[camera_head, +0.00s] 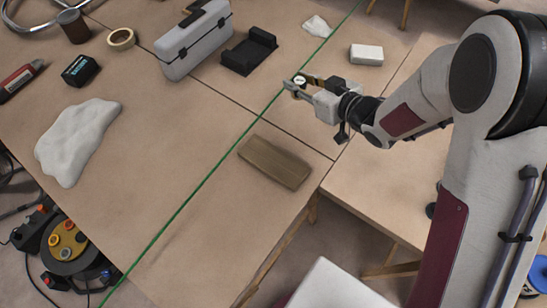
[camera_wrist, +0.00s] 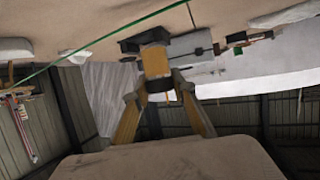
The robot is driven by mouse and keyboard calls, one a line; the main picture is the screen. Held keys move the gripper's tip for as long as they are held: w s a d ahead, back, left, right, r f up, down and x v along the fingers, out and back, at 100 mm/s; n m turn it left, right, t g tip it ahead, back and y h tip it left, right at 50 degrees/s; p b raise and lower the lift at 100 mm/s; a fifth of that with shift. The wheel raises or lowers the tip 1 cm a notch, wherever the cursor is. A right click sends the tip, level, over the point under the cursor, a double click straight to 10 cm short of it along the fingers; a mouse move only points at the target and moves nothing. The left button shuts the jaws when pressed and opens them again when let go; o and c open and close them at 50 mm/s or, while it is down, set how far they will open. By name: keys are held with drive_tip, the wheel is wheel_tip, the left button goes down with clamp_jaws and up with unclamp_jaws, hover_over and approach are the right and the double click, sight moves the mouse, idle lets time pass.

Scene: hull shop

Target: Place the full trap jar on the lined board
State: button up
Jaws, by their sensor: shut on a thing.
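My gripper (camera_head: 302,83) is above the table near the green line, shut on a small jar (camera_head: 299,79) with a pale round top. In the wrist view the jar (camera_wrist: 155,62) shows as an amber body between the two fingers; much of it is hidden, and I cannot tell how full it is. A flat brown board (camera_head: 274,162) lies on the table, below and left of my gripper in the head view. It is apart from the jar. Its lines are too faint to make out.
A dark tray (camera_head: 249,52) and a grey toolbox (camera_head: 194,42) stand left of my gripper. A white block (camera_head: 366,54) lies to its right. A green line (camera_head: 200,181) crosses the table. A crumpled white cloth (camera_head: 75,142) lies far left. The table around the board is clear.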

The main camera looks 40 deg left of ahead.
drive_tip(key=s+d+n+g, duration=0.2)
drive_tip(key=s+n+g, duration=0.1)
drive_tip(key=s, duration=1.1)
drive_tip(key=shift+s+d+n+g+y, duration=0.3)
drive_tip(key=shift+g+y, duration=0.1)
drive_tip(key=shift+g, duration=0.1)
drive_tip(key=shift+f, duration=0.15)
hover_over(273, 160)
drive_tip(key=shift+w+f, duration=0.1)
drive_tip(key=shift+f, duration=2.65)
drive_tip(key=shift+f, duration=2.1)
drive_tip(key=shift+f, duration=0.1)
